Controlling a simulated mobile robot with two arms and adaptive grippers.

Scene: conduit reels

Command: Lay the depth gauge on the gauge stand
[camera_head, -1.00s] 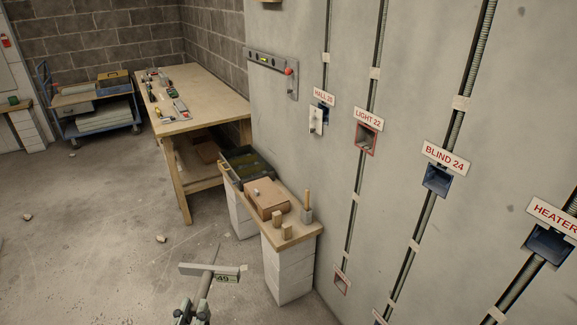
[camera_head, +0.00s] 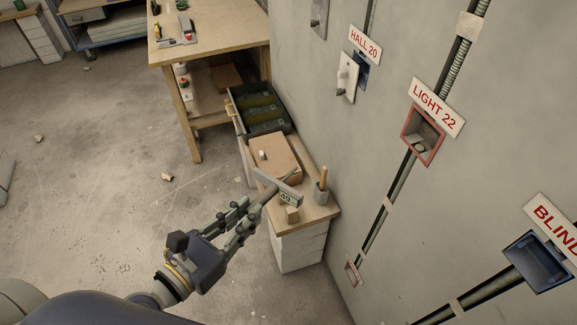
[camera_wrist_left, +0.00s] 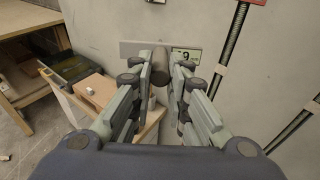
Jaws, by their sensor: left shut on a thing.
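The depth gauge (camera_head: 268,181) is a grey crossbar with a small display, a thin rod and a stem. My left gripper (camera_head: 246,214) is shut on its stem and holds it up over the near part of a low wood-topped bench (camera_head: 318,218). In the left wrist view the crossbar (camera_wrist_left: 135,48) lies beyond the fingertips (camera_wrist_left: 160,92), against the wall behind. A small wooden block (camera_head: 291,215) shows on the bench just below the display. It may be part of the gauge stand; the gauge hides the area around it. My right gripper is not in view.
On the low bench, a brown box (camera_head: 276,152) lies behind the gauge and a grey cup with a wooden stick (camera_head: 321,194) stands to its right. A green-lined open toolbox (camera_head: 260,112) is farther back. The wall with boxes and conduits is close on the right.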

